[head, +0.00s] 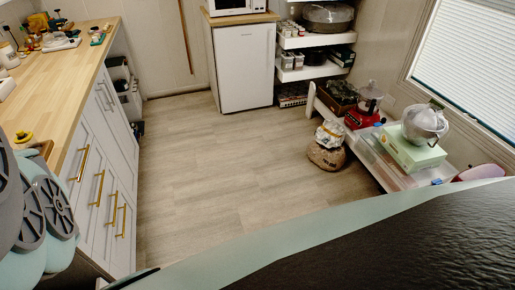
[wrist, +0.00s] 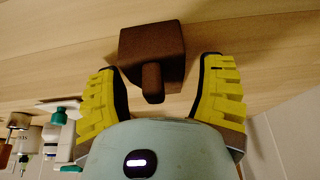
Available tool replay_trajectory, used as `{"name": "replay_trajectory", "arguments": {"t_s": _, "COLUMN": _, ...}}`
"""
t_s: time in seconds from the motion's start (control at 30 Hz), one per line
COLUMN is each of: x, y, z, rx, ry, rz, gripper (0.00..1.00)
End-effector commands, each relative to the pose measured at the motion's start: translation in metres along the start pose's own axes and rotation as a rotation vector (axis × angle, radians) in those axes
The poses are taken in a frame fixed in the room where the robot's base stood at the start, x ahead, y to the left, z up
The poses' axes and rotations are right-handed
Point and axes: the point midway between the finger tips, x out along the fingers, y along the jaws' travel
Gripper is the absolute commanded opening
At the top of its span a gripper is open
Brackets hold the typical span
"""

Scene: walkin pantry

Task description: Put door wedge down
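A dark brown block with a short rounded stub (wrist: 152,50), which I take to be the door wedge, shows in the wrist view against the pale wood countertop (wrist: 230,30). It appears to rest on the wood, with a shadow beside it. My gripper (wrist: 160,68) has its two yellow, dark-edged fingers spread on either side of the block, with gaps beside the stub. The fingers do not appear to press on it. In the head view my arm hides most of this spot. A small brown piece shows at the edge of the countertop (head: 55,85).
Several small items, including a white scale-like device (head: 60,44), stand at the counter's far end. White drawers (head: 105,190) with brass handles are below. A white fridge (head: 245,68) stands at the back. A low shelf with a red blender (head: 368,105) is right.

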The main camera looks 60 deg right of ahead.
Motion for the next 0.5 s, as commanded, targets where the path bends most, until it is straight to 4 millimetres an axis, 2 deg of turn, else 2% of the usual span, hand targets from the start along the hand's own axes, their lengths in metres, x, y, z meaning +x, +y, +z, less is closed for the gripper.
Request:
{"name": "replay_trajectory", "arguments": {"t_s": 0.07, "x": 0.0000, "y": -0.0001, "z": -0.0001, "rx": 0.000, "ry": 0.000, "rz": 0.000, "gripper": 0.59}}
{"name": "replay_trajectory", "arguments": {"t_s": 0.5, "x": -0.0001, "y": 0.0004, "z": 0.0002, "rx": 0.001, "ry": 0.000, "rz": 0.000, "gripper": 0.14}}
